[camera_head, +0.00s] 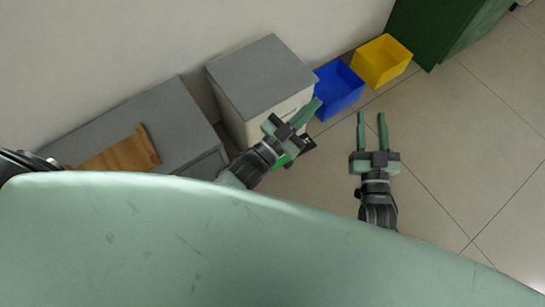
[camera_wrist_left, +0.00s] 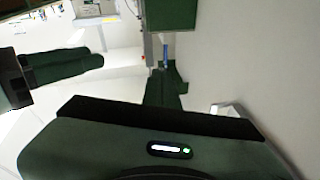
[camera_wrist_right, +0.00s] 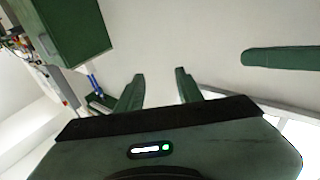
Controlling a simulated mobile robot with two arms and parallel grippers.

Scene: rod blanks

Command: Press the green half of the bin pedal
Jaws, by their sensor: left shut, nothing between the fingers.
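The pedal sits low at the front of a white bin-like cabinet with a grey top (camera_head: 262,75) in the head view. Its green half (camera_head: 280,161) shows as a small patch beside my left gripper, and a dark part (camera_head: 308,144) shows to its right. My left gripper (camera_head: 316,103) is shut and empty, and crosses above the pedal, hiding part of it; I cannot tell whether it touches. Its closed fingers also show in the left wrist view (camera_wrist_left: 163,88). My right gripper (camera_head: 371,115) is open and empty, to the right over the floor.
A blue bin (camera_head: 338,88) and a yellow bin (camera_head: 382,61) stand along the wall right of the cabinet, then a dark green cabinet (camera_head: 440,30). A grey surface (camera_head: 150,120) with a wooden piece (camera_head: 115,155) lies left. Tiled floor at right is clear.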

